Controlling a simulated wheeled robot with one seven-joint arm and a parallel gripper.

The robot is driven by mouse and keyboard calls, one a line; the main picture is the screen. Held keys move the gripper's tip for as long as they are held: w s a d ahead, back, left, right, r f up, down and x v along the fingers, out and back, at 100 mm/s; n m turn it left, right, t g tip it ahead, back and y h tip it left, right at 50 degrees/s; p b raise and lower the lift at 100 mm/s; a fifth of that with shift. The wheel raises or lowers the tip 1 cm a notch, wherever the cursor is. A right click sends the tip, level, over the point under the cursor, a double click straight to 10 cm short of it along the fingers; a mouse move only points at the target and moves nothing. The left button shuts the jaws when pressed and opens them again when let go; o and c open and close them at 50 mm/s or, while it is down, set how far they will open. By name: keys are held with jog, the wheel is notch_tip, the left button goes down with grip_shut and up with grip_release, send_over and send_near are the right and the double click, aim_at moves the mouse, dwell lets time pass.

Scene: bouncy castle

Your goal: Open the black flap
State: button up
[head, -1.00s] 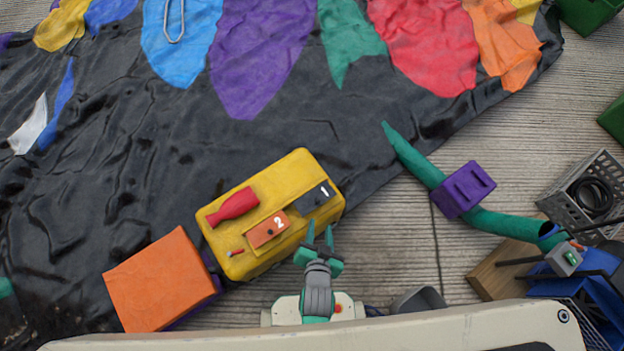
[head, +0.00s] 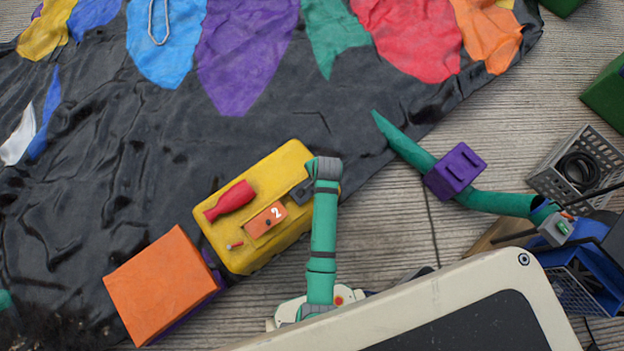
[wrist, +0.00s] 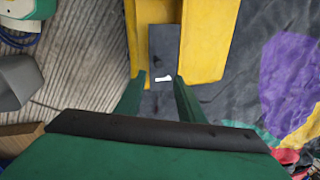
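The black flap (wrist: 163,48) lies on the yellow box (head: 243,255), with a white number 1 on it. In the head view my arm covers most of the black flap (head: 300,193), leaving only its left part showing. In the wrist view my gripper (wrist: 160,90) is open, with its two green fingers on either side of the flap's near part, around the number. Nothing is held between the fingers. Whether the fingers touch the flap cannot be told. My gripper is hidden under my arm in the head view.
An orange block (head: 161,283) stands at left. A green tube with a purple block (head: 455,171) lies at right. A grey crate (head: 567,185) is farther right.

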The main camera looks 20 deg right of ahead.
jog(key=x, duration=0.9)
jog(key=shift+w+d+f, duration=0.1)
jog(key=shift+d+f, duration=0.15)
jog(key=shift+f, duration=0.05)
jog(key=shift+w+a+f, duration=0.15)
jog(key=shift+a+f, duration=0.2)
jog(key=shift+f, duration=0.1)
jog(key=shift+d+f, duration=0.1)
jog(key=shift+d, duration=0.05)
